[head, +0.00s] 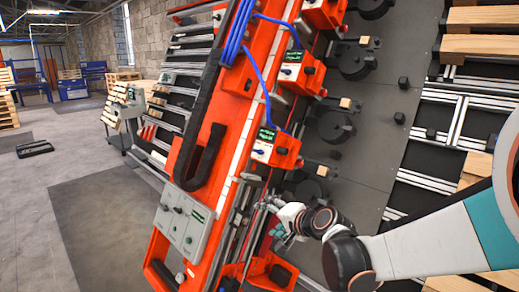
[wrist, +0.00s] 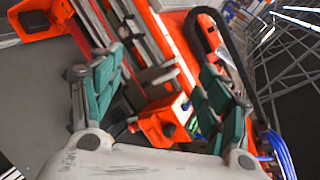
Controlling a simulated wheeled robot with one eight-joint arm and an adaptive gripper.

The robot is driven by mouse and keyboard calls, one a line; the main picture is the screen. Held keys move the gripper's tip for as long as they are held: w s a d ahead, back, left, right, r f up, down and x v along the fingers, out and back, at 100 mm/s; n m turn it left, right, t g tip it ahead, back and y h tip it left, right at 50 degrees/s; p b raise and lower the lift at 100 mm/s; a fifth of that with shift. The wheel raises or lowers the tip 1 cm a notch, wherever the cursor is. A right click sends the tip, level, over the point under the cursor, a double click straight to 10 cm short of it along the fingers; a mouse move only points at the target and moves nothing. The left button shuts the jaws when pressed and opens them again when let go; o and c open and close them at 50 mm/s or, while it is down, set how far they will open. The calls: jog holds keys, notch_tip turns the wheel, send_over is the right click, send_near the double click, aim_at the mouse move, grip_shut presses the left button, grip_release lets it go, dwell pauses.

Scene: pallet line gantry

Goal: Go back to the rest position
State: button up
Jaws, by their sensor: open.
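My gripper (head: 279,229) is in the lower middle of the head view, at the end of my arm reaching in from the right. In the wrist view its two teal-padded fingers stand wide apart, and my gripper (wrist: 160,92) is open with nothing between them. It is close to the orange gantry beam (head: 208,150); I cannot tell whether it touches anything. An orange box with a small screen (head: 275,148) sits on the gantry just above my gripper in the head view. An orange box (wrist: 165,120) shows beyond the fingers in the wrist view.
A grey control panel (head: 183,224) is on the beam, left of my gripper. Blue cables (head: 265,82) hang along the beam. A dark plate with round black fixtures (head: 335,124) lies to the right. Wooden pallets (head: 487,20) are at the upper right. Open floor (head: 45,180) lies left.

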jog(key=s+d+n+g+h, duration=0.1)
jog(key=s+d, duration=0.4)
jog(key=s, duration=0.5)
jog(key=s+d+n+g+h, duration=0.1)
jog(key=s+d+n+h, duration=0.2)
jog(key=s+d, duration=0.3)
jog(key=s+d+r+n+g+h, duration=0.1)
jog(key=s+d+n+h, duration=0.2)
jog(key=s, duration=1.2)
jog(key=d+n, duration=0.1)
jog(key=d, duration=0.1)
jog(key=shift+d+g, duration=0.3)
jog(key=shift+r, duration=0.1)
